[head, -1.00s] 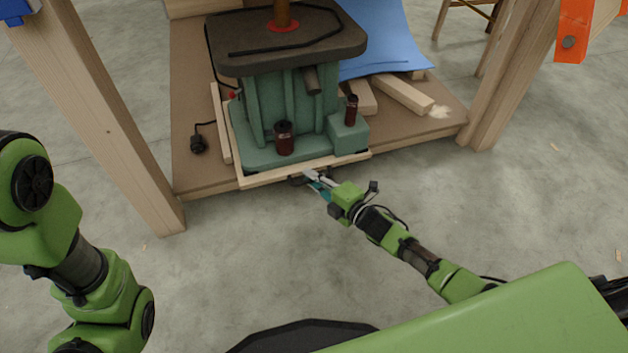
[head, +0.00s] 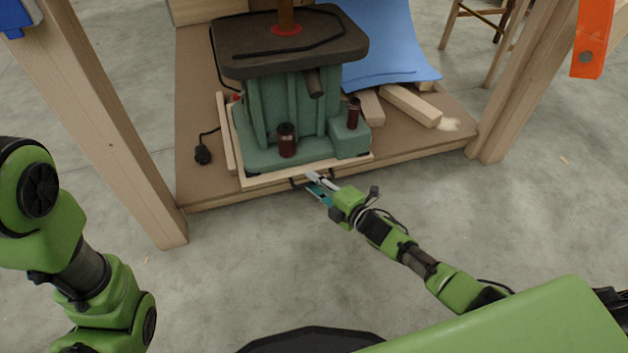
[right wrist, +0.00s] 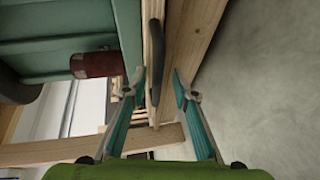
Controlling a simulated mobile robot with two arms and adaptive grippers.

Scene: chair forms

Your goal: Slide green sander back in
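The green sander (head: 300,110), with a dark top plate, stands upright on a pale wooden base board (head: 240,181) on the low shelf. A black handle (head: 296,184) is on the board's front edge; it also shows in the right wrist view (right wrist: 156,55). My right gripper (head: 315,184) is at this handle. In the right wrist view my right gripper (right wrist: 158,80) has its two teal fingers apart, one on each side of the handle, with gaps visible. My left arm is at the left of the head view, but its gripper is out of the picture.
The shelf (head: 195,130) has wooden posts (head: 110,125) at left and right. A blue sheet (head: 385,45) and wood offcuts (head: 410,104) lie beside the sander. A black plug (head: 203,155) lies at its left. The concrete floor in front is clear.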

